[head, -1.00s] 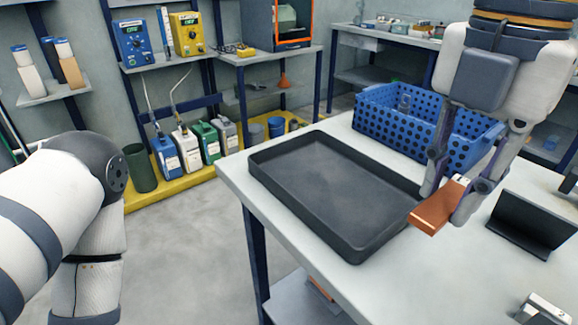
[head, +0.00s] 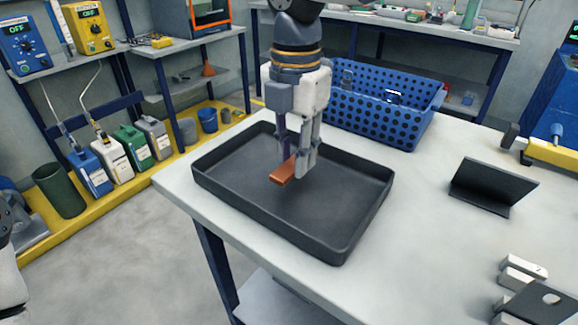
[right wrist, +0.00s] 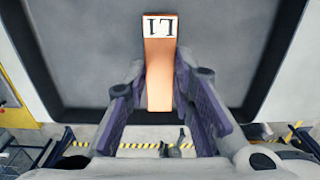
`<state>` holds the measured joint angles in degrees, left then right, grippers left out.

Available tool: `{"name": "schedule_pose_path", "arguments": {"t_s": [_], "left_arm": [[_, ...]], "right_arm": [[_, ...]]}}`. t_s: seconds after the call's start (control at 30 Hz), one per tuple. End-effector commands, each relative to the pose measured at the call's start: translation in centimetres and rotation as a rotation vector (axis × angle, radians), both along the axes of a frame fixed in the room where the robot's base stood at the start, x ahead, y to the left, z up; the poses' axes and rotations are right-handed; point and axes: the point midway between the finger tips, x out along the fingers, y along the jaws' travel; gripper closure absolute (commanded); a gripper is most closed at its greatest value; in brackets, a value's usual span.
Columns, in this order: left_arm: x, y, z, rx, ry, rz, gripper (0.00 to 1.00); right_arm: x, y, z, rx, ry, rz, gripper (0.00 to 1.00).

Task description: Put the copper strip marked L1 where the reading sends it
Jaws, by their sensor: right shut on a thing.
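The copper strip (head: 283,172) is held between the fingers of my right gripper (head: 297,158), one end sticking out. The right wrist view shows the strip (right wrist: 159,80) gripped between both fingers, with a white label reading L1 at its far end. The strip and gripper are over the inside of the black tray (head: 340,248). I cannot tell whether the strip touches the tray floor. The tray looks otherwise empty. My left gripper is out of view; only a bit of the left arm shows at the lower left edge.
A blue perforated basket (head: 375,112) stands behind the tray. A small black stand (head: 493,188) is on the table (head: 420,210) to the right, with white and dark parts at the front right. Two boxes reading OFF, one blue (head: 22,45) and one yellow (head: 88,28), sit on a shelf.

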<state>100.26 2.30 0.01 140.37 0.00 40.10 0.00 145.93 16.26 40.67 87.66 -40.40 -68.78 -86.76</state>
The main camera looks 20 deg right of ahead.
Motion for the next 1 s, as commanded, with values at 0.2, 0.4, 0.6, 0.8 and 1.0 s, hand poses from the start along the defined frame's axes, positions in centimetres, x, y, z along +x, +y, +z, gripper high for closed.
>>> {"name": "schedule_pose_path", "arguments": {"t_s": [0.2,0.4,0.6,0.8,1.0], "left_arm": [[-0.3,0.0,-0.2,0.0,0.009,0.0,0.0],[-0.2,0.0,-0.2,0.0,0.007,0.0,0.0],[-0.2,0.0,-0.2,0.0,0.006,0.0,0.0],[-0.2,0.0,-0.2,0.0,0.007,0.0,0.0],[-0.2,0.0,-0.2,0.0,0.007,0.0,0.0]], "right_arm": [[1.0,0.3,-2.7,0.0,-0.001,0.0,1.0],[1.0,0.3,-3.9,0.002,-0.01,0.0,1.0],[1.0,0.3,-4.2,0.0,-0.009,0.001,1.0],[1.0,0.3,-4.2,0.001,-0.007,0.001,0.57],[1.0,0.3,-4.2,0.001,-0.008,0.001,0.57]]}}
